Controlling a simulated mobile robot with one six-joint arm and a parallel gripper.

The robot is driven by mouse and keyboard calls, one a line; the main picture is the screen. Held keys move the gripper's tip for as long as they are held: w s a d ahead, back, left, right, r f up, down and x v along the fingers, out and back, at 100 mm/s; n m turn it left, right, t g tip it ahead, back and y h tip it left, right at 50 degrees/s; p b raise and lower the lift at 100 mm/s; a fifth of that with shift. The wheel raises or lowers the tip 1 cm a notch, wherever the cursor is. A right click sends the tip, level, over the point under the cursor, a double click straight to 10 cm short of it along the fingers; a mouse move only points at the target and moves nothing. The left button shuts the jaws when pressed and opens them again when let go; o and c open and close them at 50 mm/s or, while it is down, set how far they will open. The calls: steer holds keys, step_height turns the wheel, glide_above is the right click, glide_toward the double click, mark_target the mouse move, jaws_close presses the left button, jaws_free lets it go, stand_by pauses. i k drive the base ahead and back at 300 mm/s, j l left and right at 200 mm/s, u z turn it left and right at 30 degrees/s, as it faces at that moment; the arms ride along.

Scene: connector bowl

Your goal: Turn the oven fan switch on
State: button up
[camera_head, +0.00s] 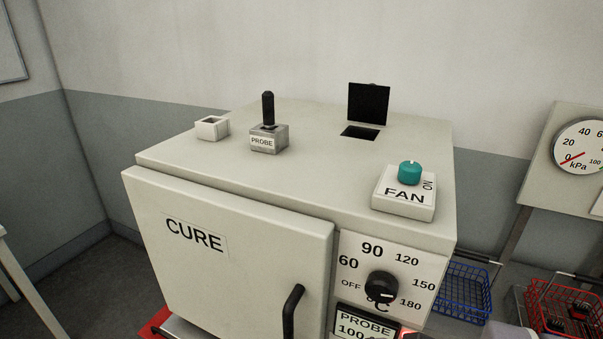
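The oven (230,190) is a large cream box with a closed front door marked CURE. The fan switch is a teal round knob (410,172) on a white block (404,202) labelled FAN, on the right of the oven's top. ON is printed sideways at the block's right. I cannot make out clearly which way the knob points. My gripper is not in view.
On the oven top are a black-handled PROBE block (268,138), a small white open box (213,127) and a raised black flap (368,104) behind a dark opening. A black temperature dial (381,286) and door handle (291,312) are on the front. Wire baskets (463,285) stand at right.

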mark_target(409, 172)
steer(key=k+l+u, duration=0.35)
steer(key=l, duration=0.15)
steer(key=k+l+u, duration=0.3)
steer(key=k+l, duration=0.05)
steer(key=l, duration=0.05)
